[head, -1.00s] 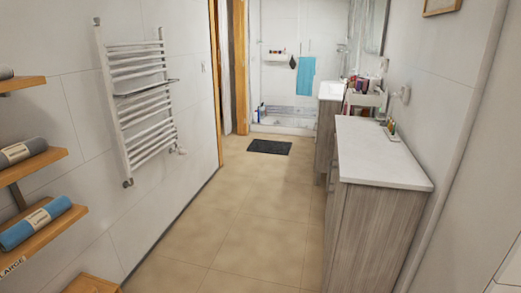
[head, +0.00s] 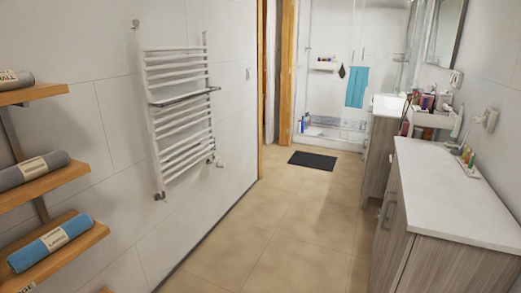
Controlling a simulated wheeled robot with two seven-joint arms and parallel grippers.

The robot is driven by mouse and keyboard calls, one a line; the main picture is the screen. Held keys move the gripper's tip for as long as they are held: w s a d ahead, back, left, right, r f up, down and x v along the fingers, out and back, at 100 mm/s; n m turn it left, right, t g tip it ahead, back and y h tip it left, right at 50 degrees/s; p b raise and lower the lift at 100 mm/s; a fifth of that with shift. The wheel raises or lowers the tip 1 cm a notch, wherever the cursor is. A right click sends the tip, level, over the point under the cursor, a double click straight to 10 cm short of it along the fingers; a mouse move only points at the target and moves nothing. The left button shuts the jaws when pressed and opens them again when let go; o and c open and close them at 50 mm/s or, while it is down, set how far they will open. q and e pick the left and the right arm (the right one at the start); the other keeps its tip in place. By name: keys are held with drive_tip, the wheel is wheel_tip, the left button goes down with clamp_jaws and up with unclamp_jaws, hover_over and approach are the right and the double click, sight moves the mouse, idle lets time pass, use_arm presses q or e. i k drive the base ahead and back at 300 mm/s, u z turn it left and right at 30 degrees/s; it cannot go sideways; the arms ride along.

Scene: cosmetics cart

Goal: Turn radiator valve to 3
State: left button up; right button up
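A white ladder-style towel radiator (head: 182,105) hangs on the left wall in the head view. A small white valve (head: 219,162) sits at its lower right corner, near the wall. The valve is too small to read any number or mark on it. Neither of my grippers shows in the head view.
Wooden shelves (head: 78,176) with rolled towels stand at the near left. A wood-fronted cabinet with a white top (head: 470,205) stands at the right. Tiled floor (head: 275,215) lies clear between them, with a dark mat (head: 313,160) farther back.

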sight(220, 164)
drive_tip(key=i, duration=2.1)
